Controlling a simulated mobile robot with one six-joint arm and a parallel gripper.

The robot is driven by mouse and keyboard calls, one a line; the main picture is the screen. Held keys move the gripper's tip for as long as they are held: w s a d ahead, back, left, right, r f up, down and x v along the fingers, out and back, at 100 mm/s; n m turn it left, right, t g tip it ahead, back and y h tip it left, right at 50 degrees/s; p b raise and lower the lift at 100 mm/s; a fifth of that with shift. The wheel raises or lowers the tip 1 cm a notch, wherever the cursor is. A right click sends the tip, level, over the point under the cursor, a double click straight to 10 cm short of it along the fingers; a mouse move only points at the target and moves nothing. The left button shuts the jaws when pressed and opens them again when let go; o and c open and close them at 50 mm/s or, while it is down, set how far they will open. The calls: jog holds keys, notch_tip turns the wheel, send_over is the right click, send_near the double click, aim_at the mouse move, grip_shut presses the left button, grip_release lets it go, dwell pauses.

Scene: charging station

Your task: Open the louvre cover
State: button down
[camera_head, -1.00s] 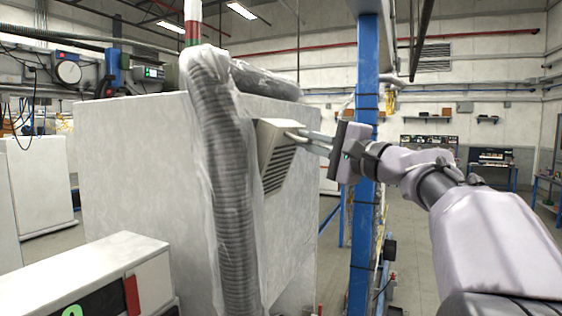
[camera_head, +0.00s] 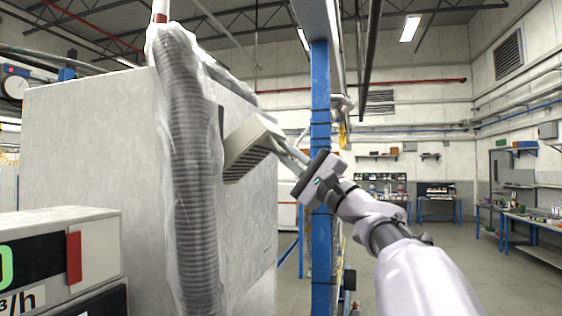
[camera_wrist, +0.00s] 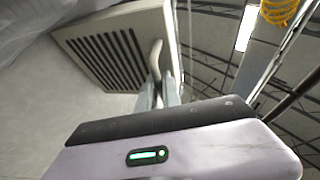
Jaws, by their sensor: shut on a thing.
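The louvre cover (camera_head: 250,143) is a pale, slatted panel on the side of a big grey-white cabinet (camera_head: 90,150). It stands tilted out from the cabinet wall, its lower edge away from it in the head view. In the wrist view the cover (camera_wrist: 112,52) shows dark parallel slots and a curved pale handle (camera_wrist: 155,58) at its edge. My gripper (camera_head: 285,152) is shut on the handle; its fingers also show in the wrist view (camera_wrist: 160,95). The exact finger contact is small and partly hidden.
A ribbed hose wrapped in clear plastic (camera_head: 188,170) runs down the cabinet's near corner, close left of the cover. A meter box (camera_head: 95,250) is at lower left. Open floor lies to the right.

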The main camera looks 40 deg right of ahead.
notch_tip(320, 180, down, 11)
jog(key=b, duration=1)
jog(key=shift+w+a+r, duration=0.15)
jog(key=shift+w+a, duration=0.05)
jog(key=shift+w, duration=0.1)
jog(key=c, duration=1.5)
grip_release()
jog(key=shift+a, duration=0.1)
jog(key=shift+c, duration=0.2)
